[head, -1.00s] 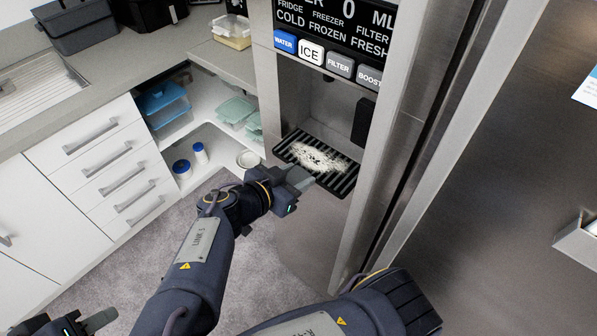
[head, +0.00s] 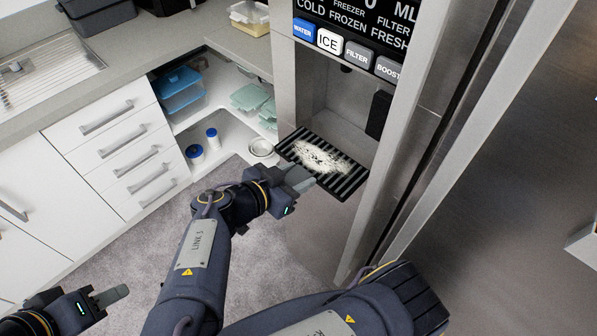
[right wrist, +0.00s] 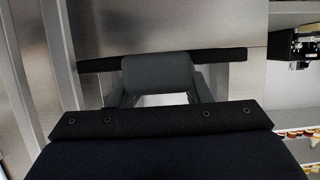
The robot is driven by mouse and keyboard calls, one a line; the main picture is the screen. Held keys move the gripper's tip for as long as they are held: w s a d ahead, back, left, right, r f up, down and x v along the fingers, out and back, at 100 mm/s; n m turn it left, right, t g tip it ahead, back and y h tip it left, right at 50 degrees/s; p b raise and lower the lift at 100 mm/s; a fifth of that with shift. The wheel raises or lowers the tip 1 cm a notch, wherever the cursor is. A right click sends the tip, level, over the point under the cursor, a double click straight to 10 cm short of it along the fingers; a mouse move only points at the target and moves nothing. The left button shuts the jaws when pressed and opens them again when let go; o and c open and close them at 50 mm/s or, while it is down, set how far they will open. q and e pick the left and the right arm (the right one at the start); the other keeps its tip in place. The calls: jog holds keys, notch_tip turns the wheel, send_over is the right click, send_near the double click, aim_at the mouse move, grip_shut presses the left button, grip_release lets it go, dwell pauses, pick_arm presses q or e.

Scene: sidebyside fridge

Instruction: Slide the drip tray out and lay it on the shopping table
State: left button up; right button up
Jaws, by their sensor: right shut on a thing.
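The drip tray (head: 345,186) is a black slatted tray with a whitish, dark-speckled patch on top. It sticks out level from the dispenser recess (head: 335,105) in the fridge front. My right gripper (head: 300,180) is shut on the tray's front edge. In the right wrist view, the tray's edge shows as a dark strip (right wrist: 225,55) behind the grey fingers (right wrist: 157,75). My left gripper (head: 112,298) is low at the left, over the floor and away from the tray; its finger gap is not clear. The shopping table is not in view.
Dispenser buttons (head: 357,54) sit above the recess. White drawers (head: 125,145) and a counter (head: 165,50) stand at the left. An open corner shelf holds a blue-lidded box (head: 180,90), teal containers (head: 250,97) and small jars. Carpet (head: 150,255) below is clear.

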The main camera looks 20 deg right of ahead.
jog(key=shift+a, duration=0.2)
jog(key=shift+s+a, duration=0.25)
jog(key=shift+a, duration=0.35)
jog(key=shift+s+a, duration=0.3)
jog(key=shift+a, duration=0.3)
jog(key=shift+s+a, duration=0.25)
jog(key=shift+a, duration=0.35)
jog(key=d, duration=0.1)
jog(key=w+d, duration=0.1)
jog(key=d, duration=0.1)
jog(key=w+d, duration=0.1)
jog(key=shift+d, duration=0.4)
jog(key=shift+w+d, duration=0.15)
jog(key=shift+d, duration=0.1)
jog(key=shift+a, duration=0.1)
